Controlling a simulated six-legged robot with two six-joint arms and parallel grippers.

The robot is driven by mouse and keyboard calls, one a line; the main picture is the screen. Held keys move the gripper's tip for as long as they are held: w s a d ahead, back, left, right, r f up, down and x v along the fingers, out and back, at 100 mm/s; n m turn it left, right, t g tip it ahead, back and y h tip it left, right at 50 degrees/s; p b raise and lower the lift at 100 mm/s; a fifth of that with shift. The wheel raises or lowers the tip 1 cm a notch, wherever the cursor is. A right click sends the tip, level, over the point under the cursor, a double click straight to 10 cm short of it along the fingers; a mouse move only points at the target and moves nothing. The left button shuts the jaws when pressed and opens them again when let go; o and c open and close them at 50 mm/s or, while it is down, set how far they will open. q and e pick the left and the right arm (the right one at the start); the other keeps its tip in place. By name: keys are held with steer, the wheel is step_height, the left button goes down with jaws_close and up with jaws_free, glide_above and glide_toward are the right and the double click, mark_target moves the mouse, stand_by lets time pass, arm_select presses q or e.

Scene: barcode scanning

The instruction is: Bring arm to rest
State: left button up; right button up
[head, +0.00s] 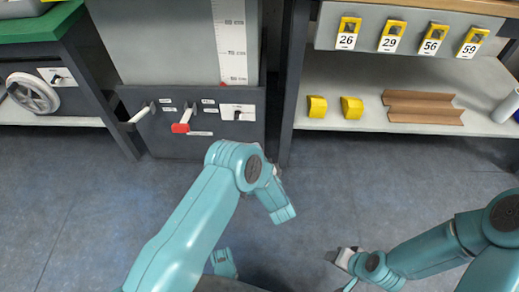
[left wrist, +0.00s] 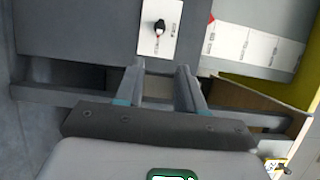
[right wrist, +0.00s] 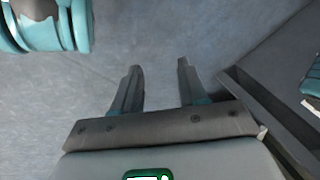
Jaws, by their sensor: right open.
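My left arm (head: 185,225) comes up from the bottom of the head view and bends at a teal joint in front of the grey cabinet. Its gripper cannot be made out there. In the left wrist view my left gripper (left wrist: 160,78) shows two fingers apart with nothing between them, facing the cabinet's switch panel. My right arm (head: 440,248) enters from the right in the head view, over the floor. My right gripper (head: 345,258) is small there. In the right wrist view the right gripper (right wrist: 159,72) is open and empty above the blue-grey floor.
The grey cabinet (head: 190,70) carries a red-tipped lever (head: 181,127) and a switch plate (head: 238,112). A shelf at right holds yellow blocks (head: 317,106) and brown angled pieces (head: 424,108), below numbered yellow tags (head: 348,32). A handwheel (head: 33,93) is at left. Floor between is clear.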

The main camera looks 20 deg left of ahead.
arm_select(q)
steer(key=s+a+r+n+g+h+p, duration=0.2)
steer(key=a+r+h, duration=0.1)
steer(key=a, duration=0.7)
steer(key=s+d+f+n+g+h, duration=0.45)
steer(key=s+d+n+h, duration=0.2)
steer(key=s, duration=0.55)
steer(key=s+d+f+n+g+h, duration=0.45)
steer(key=s+d+g, duration=0.2)
steer(key=s, duration=0.45)
steer(key=s+d+r+p, duration=0.1)
steer(key=s+r+p, duration=0.1)
steer(key=r+p, duration=1.7)
steer(key=s+d+r+g+h+p, duration=0.1)
steer(key=s+r+p, duration=0.1)
steer(key=r+p, duration=1.7)
steer(key=shift+s+d+r+m, duration=0.15)
steer(key=shift+s+d+m, duration=0.1)
steer(key=shift+d+m, duration=0.1)
arm_select(e)
steer(key=s+a+r+g, duration=0.1)
steer(key=s+r, duration=0.2)
steer(key=r, duration=1.7)
steer(key=s+a+r+g, duration=0.1)
steer(key=s+r, duration=0.2)
steer(key=r, duration=1.6)
steer(key=shift+a+r+n+y, duration=0.15)
steer(key=shift+r+n+y, duration=0.15)
steer(key=shift+r, duration=0.05)
